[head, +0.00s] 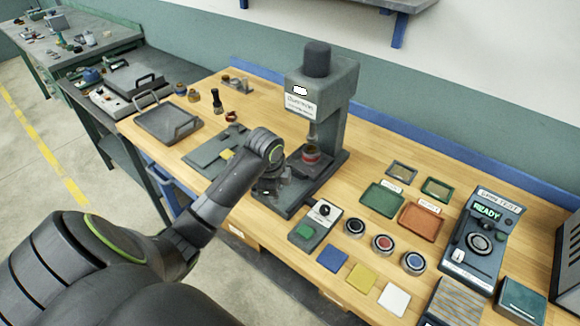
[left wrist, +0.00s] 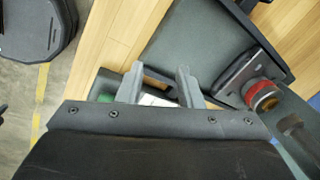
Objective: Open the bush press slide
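The bush press (head: 320,90) is a grey upright machine on the wooden bench, with a dark base (head: 285,204) reaching toward me. A round part with a red ring (head: 311,153) sits on its slide under the ram; in the left wrist view the red-ringed part (left wrist: 262,95) is at right, on a dark plate (left wrist: 236,72). My left gripper (head: 270,188) is low over the front of the base, partly hidden by my wrist. In the left wrist view its two fingers (left wrist: 160,78) are apart. A dark bar shows between and beyond them; I cannot tell whether they touch it. My right gripper is not in view.
A control box with a green button (head: 305,231) stands right of the base. Round cups (head: 383,243), coloured squares (head: 362,273), and green (head: 382,199) and orange trays (head: 420,219) lie further right. A flat grey plate (head: 215,150) lies left of the press.

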